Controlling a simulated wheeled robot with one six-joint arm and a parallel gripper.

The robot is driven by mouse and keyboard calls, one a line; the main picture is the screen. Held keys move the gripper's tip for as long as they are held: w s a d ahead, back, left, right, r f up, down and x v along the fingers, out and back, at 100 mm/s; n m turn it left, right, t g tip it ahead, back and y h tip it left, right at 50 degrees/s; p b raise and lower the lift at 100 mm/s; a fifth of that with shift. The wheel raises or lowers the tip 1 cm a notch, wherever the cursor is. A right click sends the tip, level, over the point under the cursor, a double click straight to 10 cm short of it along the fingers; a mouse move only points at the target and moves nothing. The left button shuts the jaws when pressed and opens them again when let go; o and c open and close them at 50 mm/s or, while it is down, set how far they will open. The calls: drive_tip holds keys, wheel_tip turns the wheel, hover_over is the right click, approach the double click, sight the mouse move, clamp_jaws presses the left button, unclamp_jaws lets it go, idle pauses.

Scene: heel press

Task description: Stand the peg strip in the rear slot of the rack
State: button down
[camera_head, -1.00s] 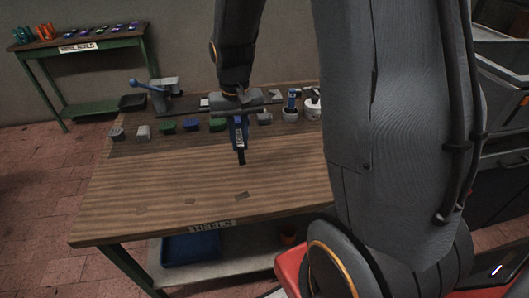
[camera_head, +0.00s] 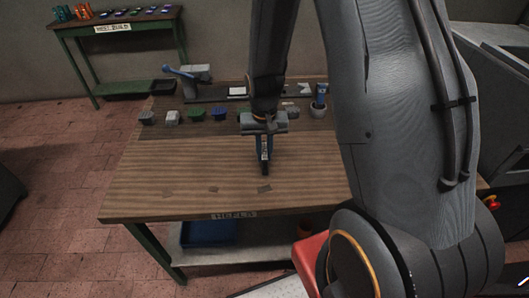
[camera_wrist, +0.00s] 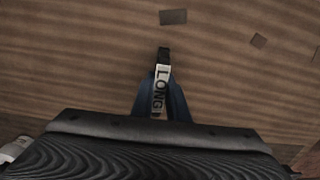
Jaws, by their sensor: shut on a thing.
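My gripper (camera_head: 265,150) is over the middle of the wooden bench, pointing down. It is shut on a dark, narrow strip (camera_wrist: 163,56), which I take for the peg strip. The strip has a white label reading "LONG", and blue parts flank it in the wrist view. In the head view the strip's dark lower end (camera_head: 264,171) points down at the bench top. I cannot tell whether it touches the wood. I cannot pick out the rack or its rear slot with certainty; my arm hides the right part of the bench.
The bench (camera_head: 150,185) has a bare front area with a few small dark patches. A row of small blocks (camera_head: 195,115) and a blue-levered press (camera_head: 190,75) stand at its back. A blue-handled item in a pot (camera_head: 319,100) is back right. A green side table (camera_head: 115,30) stands behind left.

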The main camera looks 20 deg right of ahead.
drive_tip(key=shift+f, duration=0.2)
drive_tip(key=shift+f, duration=0.15)
drive_tip(key=c, duration=1.7)
unclamp_jaws()
drive_tip(key=shift+c, duration=0.2)
